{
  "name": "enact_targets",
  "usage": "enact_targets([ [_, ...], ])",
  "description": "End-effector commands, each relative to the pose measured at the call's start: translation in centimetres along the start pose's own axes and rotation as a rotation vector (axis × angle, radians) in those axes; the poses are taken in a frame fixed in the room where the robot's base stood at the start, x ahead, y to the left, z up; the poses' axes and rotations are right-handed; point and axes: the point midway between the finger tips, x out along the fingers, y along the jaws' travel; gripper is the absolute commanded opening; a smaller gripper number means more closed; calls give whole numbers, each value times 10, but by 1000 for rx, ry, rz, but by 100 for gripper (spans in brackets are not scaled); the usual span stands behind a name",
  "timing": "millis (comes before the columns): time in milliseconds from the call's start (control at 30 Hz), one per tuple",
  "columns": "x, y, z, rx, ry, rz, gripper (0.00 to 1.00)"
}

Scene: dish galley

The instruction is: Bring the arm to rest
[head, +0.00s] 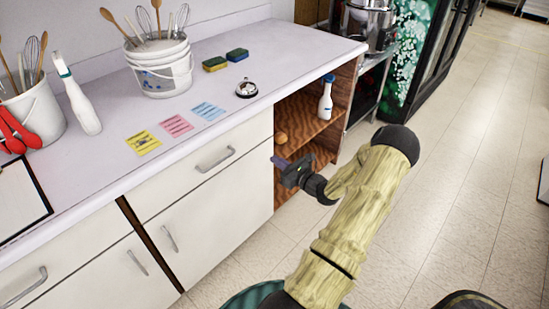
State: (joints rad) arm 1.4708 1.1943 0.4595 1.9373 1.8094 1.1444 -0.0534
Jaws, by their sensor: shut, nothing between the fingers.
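My gripper (281,163) is at the end of my arm, in front of the open wooden shelf unit (297,118) at the right end of the counter. Its fingers point left, close to the right edge of the white cabinet front, and they are shut with nothing between them. My arm (350,215) reaches up from the bottom of the view, bends at a dark elbow joint and comes back down to the left. Part of the lower shelf is hidden behind the gripper and wrist.
The white counter (230,120) holds utensil buckets, sponges and coloured notes. The tiled floor (455,180) on the right is mostly clear.

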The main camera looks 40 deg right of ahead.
Motion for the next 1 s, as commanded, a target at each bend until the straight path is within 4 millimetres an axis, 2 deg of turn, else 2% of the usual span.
enact_targets([
  [500, -2, -1, 0, -2, 2, -3, 0],
  [633, 7, 15, 4, -30, 23, 59, 0],
  [667, 10, 23, 5, -43, 34, 88, 0],
  [767, 24, 64, 11, -114, 88, 237, 0],
  [867, 34, 121, 18, -225, 161, 447, 0],
  [900, 35, 144, 19, -275, 192, 534, 0],
  [1000, 30, 195, 22, -410, 262, 741, 0],
])
